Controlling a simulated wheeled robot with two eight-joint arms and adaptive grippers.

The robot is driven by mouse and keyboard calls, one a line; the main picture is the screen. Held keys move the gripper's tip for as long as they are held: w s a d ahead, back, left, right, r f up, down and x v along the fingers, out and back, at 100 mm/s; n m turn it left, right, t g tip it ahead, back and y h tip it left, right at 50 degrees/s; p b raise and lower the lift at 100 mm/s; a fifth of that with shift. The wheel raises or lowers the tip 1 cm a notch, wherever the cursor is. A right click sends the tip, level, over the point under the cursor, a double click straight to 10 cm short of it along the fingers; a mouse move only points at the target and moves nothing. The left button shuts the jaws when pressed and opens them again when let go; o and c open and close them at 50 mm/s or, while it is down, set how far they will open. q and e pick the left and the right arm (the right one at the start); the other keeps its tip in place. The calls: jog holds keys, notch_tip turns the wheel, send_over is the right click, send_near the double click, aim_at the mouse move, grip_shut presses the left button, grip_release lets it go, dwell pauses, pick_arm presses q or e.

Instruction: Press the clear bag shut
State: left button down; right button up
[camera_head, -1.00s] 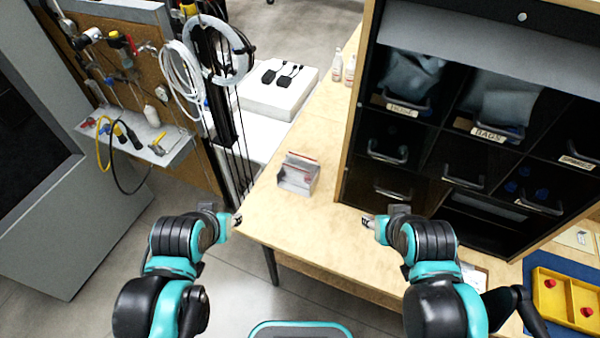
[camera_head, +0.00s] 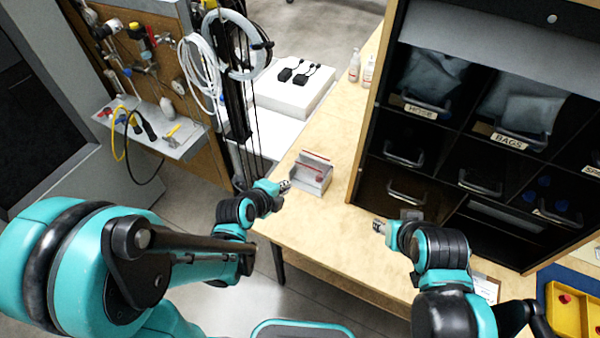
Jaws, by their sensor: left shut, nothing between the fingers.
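The clear bag (camera_head: 315,160) with a red line along its top edge stands in a small grey-white holder (camera_head: 318,182) on the wooden table. Whether the bag's mouth is open or pressed together is too small to tell. My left gripper (camera_head: 286,186) is shut and empty, just left of the holder and close to its left side. My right gripper (camera_head: 376,226) is over the table, right of and nearer than the holder, by the foot of the cabinet. Its fingers are too small to read.
A dark cabinet (camera_head: 362,140) with labelled bins and handles stands on the table at the right. Small bottles (camera_head: 354,66) stand at the back. A white box (camera_head: 290,92) with black devices lies behind left. The table's front middle is clear. A yellow tray (camera_head: 560,310) is at the far right.

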pick_arm(q)
jog(key=b+x, duration=0.1)
jog(key=x, duration=0.3)
jog(key=r+b+x, duration=0.1)
jog(key=x, duration=0.3)
jog(key=w+b+x, duration=0.1)
jog(key=b+x, duration=0.1)
jog(key=x, duration=0.2)
jog(key=shift+w+d+r, duration=0.1)
jog(key=shift+d+r, duration=0.2)
jog(key=shift+r, duration=0.05)
jog(key=shift+w+d+r, duration=0.1)
jog(key=shift+w+d, duration=0.05)
jog(key=shift+w, duration=0.35)
jog(key=shift+r, duration=0.1)
